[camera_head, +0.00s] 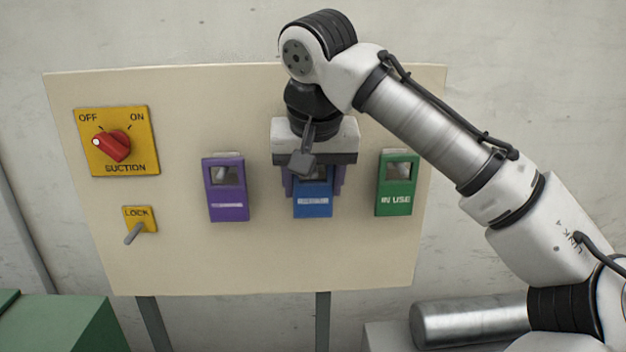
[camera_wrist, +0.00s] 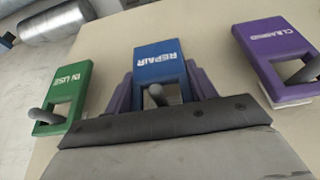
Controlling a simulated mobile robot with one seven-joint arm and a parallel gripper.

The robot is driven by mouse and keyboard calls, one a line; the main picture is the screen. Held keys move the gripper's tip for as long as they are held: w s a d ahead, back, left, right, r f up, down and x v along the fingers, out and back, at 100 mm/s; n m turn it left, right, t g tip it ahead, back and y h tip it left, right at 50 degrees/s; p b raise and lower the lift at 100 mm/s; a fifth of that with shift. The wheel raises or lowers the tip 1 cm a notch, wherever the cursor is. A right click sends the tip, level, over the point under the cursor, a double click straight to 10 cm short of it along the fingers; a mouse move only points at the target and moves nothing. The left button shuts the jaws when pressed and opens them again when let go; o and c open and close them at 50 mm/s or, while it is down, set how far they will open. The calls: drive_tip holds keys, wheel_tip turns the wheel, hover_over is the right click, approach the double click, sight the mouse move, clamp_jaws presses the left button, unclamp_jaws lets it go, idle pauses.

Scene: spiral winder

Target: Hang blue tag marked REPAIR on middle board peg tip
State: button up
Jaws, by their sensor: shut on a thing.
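The blue tag marked REPAIR (camera_wrist: 157,62) is in the middle of the wrist view, and its lower part (camera_head: 312,207) shows in the head view. My gripper (camera_wrist: 157,88), with purple fingers, is shut on the tag from both sides. In the head view my gripper (camera_head: 314,182) is in front of the middle of the board and hides the tag's top. The grey middle peg (camera_wrist: 156,93) shows in the tag's window, with its tip seen inside the opening. I cannot tell whether the tag's weight rests on the peg.
A red suction knob (camera_head: 112,146) and a lock lever (camera_head: 134,233) are at the far left.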

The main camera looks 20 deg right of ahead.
drive_tip(key=o, duration=1.1)
drive_tip(key=shift+c, duration=0.2)
